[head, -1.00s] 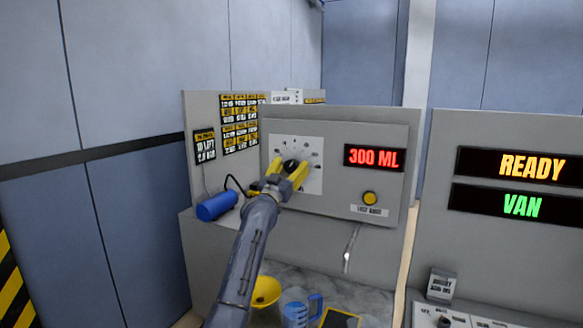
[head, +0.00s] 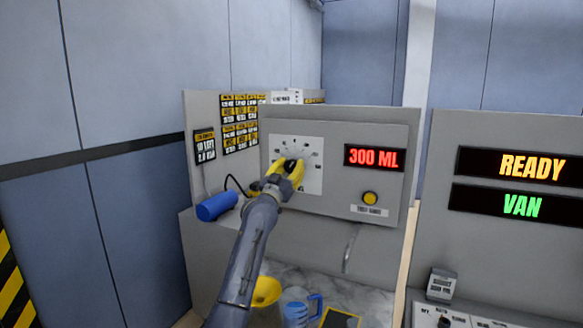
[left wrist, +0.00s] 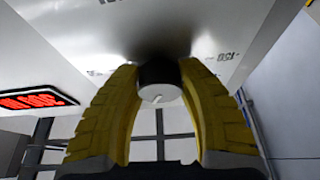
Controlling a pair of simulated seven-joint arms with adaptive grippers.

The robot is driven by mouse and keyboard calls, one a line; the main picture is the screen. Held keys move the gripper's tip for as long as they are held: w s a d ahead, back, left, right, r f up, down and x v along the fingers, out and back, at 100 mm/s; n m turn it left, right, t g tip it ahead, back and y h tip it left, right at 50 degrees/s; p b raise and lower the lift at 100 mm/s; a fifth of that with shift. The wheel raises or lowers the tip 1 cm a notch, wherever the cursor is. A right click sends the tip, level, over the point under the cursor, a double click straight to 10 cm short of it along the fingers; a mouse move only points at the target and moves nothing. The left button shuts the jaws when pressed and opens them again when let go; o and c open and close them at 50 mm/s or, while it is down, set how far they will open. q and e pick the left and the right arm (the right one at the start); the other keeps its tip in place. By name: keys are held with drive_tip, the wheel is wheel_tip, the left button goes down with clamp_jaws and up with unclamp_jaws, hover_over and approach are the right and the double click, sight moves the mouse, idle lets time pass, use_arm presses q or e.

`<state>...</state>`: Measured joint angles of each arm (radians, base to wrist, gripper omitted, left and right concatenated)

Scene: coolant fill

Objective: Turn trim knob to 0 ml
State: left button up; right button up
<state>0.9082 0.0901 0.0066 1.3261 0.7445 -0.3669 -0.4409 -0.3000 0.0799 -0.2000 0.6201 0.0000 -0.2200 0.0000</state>
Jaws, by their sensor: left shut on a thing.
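The trim knob (left wrist: 160,82) is a dark round knob with a pale face and a small white mark. It sits on a white dial plate (head: 312,180) on the grey panel. In the left wrist view the yellow fingers of my left gripper (left wrist: 162,95) are on both sides of it, shut on it. In the head view my left gripper (head: 284,172) is at the dial and covers part of it. The display (head: 374,158) reads 300 ML in red. It also shows in the left wrist view (left wrist: 38,99). My right gripper is not in view.
A yellow button (head: 370,198) is below the display. A yellow funnel (head: 266,290) and a blue jug (head: 298,308) stand on the counter below. Screens reading READY (head: 530,166) and VAN are at right.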

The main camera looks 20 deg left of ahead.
use_arm(q)
drive_tip(key=shift+r+n+y, duration=0.1)
drive_tip(key=shift+n+y, duration=1)
drive_tip(key=shift+n, duration=0.9)
drive_tip(key=shift+n+y, duration=1.1)
drive_tip(key=shift+n, duration=1.2)
drive_tip(key=o, duration=1.3)
drive_tip(key=shift+c, duration=0.2)
drive_tip(key=v, duration=1.2)
